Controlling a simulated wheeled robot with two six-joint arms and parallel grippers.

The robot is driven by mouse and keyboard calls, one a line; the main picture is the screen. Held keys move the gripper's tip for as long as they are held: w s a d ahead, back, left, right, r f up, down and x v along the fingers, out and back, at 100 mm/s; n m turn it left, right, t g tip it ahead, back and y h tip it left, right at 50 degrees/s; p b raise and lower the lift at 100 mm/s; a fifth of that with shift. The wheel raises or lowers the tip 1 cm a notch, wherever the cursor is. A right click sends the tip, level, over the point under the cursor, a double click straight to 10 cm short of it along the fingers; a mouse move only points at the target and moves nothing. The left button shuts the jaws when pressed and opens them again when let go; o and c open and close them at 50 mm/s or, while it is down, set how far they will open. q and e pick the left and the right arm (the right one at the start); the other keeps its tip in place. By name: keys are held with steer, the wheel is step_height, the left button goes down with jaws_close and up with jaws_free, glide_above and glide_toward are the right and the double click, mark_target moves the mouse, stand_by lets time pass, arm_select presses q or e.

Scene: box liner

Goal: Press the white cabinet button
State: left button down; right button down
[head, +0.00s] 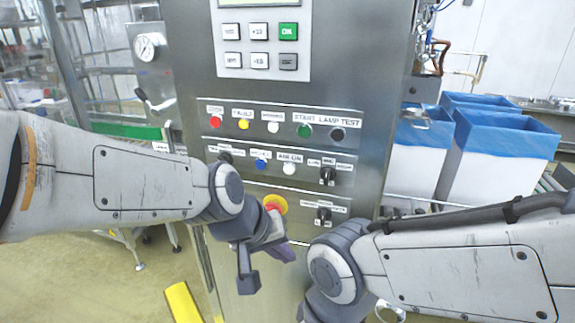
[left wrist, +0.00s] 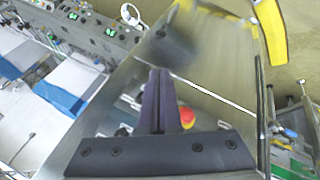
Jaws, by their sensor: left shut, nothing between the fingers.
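The grey metal cabinet (head: 345,100) stands in front of me with rows of labelled buttons. A white button (head: 273,127) sits in the upper row between a yellow and a green one. A second white button (head: 289,168) sits in the lower row, right of a blue one. My left gripper (head: 284,254) is shut and empty, below the button rows and beside the red-and-yellow emergency stop. In the left wrist view its closed fingers (left wrist: 160,80) point toward the panel, and neither white button can be made out clearly. My right arm enters from the right; its gripper is out of view.
The red-and-yellow emergency stop (head: 275,204) is close to my left gripper. Black rotary switches (head: 327,175) are on the panel's right. A keypad (head: 260,46) is above. White bins with blue liners (head: 500,150) stand at the right.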

mark_target(289, 169)
arm_select(q)
steer(key=w+a+r+n+t, duration=0.3)
steer(key=w+r+n, duration=0.2)
steer(key=w, duration=0.5)
steer(key=shift+w, duration=0.3)
steer(key=shift+w+r, duration=0.1)
steer(key=shift+w+d+p, duration=0.4)
steer(key=shift+w+d, duration=0.05)
steer(key=shift+w, duration=0.9)
steer(key=shift+w+d+p, duration=0.4)
steer(key=shift+w+d, duration=0.05)
steer(key=shift+w, duration=0.95)
steer(key=shift+w+d+p, duration=0.4)
steer(key=shift+w+d, duration=0.05)
steer(key=shift+w, duration=0.9)
steer(key=shift+w+d, duration=0.15)
steer(key=shift+w, duration=0.2)
steer(key=shift+w+d, duration=0.1)
steer(key=shift+w, duration=0.3)
steer(key=shift+s, duration=0.15)
steer(key=shift+s+a, duration=0.25)
steer(key=shift+s, duration=0.35)
